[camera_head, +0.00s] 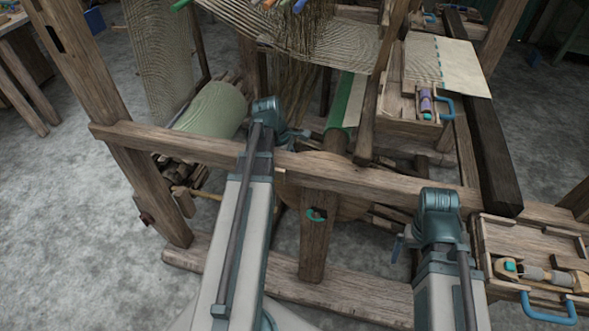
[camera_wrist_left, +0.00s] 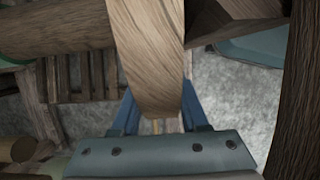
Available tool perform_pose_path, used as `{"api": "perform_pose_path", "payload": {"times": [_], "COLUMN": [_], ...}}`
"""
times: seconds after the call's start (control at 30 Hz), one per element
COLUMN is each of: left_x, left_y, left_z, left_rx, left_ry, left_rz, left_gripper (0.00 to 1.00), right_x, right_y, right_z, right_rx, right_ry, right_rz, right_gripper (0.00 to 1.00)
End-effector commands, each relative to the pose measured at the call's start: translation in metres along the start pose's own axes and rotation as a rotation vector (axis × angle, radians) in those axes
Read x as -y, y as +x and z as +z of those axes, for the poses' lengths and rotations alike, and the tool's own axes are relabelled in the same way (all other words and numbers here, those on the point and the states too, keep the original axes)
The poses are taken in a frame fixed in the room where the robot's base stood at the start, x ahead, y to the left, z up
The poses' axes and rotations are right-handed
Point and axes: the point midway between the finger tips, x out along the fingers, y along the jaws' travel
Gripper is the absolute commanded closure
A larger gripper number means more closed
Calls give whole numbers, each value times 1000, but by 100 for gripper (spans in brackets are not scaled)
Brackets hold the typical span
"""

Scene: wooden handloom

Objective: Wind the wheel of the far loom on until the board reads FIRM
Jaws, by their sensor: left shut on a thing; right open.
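The loom (camera_head: 210,148) in front of me is a worn wooden frame. A rounded wooden part, likely the wheel (camera_head: 325,162), shows partly behind its front rail. I see no readable board.
A pale green cloth roll (camera_head: 213,110) lies behind the rail at left. A wooden tray (camera_head: 533,238) with tools and a blue handle stands at right; another box (camera_head: 408,104) is farther back. A thick post (camera_head: 314,240) stands between my arms.

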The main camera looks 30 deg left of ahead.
Motion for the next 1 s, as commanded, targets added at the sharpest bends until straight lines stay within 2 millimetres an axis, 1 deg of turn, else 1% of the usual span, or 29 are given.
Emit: {"api": "perform_pose_path", "payload": {"times": [0.03, 0.17, 0.2, 0.5, 0.67, 0.87, 1.0], "left_x": [0, 0, 0, 0, 0, 0, 0], "left_y": [0, 0, 0, -1, -7, -27, -48], "left_z": [0, 0, 0, 0, 1, 2, 2], "left_rx": [-1, -1, -1, -1, -1, -1, -1], "left_ry": [1, 1, 1, 1, 0, -1, -1], "left_rz": [-1, -1, -1, 0, 0, 0, 0], "left_gripper": [53, 29, 26, 26, 26, 26, 26], "right_x": [0, 0, 0, 0, -1, -2, -4], "right_y": [0, 0, 0, -1, -7, -26, -46], "right_z": [0, 0, 0, 0, 0, 2, 3], "right_rx": [0, 0, 0, 0, 0, 0, 0], "right_ry": [0, 0, 0, 0, 0, 0, 0], "right_rz": [0, 0, 0, 0, 0, 0, 0], "right_gripper": [0, 0, 0, 0, 0, 0, 0]}}
